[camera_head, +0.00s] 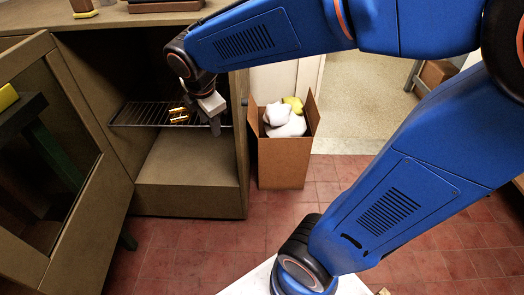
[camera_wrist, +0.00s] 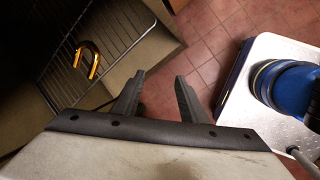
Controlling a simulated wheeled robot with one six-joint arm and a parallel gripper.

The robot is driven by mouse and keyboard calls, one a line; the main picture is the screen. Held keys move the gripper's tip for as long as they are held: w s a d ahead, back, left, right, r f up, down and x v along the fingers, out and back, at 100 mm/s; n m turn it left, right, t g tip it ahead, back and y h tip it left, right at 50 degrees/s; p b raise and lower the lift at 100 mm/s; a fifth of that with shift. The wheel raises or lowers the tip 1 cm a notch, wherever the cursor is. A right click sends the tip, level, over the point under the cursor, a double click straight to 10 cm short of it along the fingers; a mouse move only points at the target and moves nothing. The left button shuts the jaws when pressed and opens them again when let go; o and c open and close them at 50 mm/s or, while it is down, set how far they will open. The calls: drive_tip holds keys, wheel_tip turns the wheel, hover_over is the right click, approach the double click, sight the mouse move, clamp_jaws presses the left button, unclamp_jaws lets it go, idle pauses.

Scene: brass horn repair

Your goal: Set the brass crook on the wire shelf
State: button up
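The brass crook (camera_head: 179,116) is a shiny golden U-shaped tube. It lies on the wire shelf (camera_head: 139,114) inside the open cabinet. In the wrist view the crook (camera_wrist: 88,60) rests on the dark wires of the shelf (camera_wrist: 112,28), to the left of my fingers and apart from them. My gripper (camera_head: 215,126) is at the right end of the shelf, beside the cabinet's right wall. In the wrist view my gripper (camera_wrist: 159,76) has its two dark fingers apart with nothing between them.
The cabinet (camera_head: 190,197) has its framed door (camera_head: 82,215) swung open at left. A cardboard box (camera_head: 282,163) with white and yellow cloths stands right of the cabinet. Red floor tiles (camera_head: 180,240) lie clear in front. A wooden worktop (camera_head: 130,18) tops the cabinet.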

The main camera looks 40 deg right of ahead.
drive_tip(key=s+d+m, duration=0.3)
drive_tip(key=s+m, duration=0.6)
drive_tip(key=s+d+m+t+y, duration=0.1)
drive_tip(key=s+d+m, duration=0.1)
drive_tip(key=s+m, duration=0.7)
drive_tip(key=shift+s+d+f+m+y, duration=0.2)
drive_tip(key=shift+s+d+m+y, duration=0.15)
drive_tip(key=shift+m, duration=0.25)
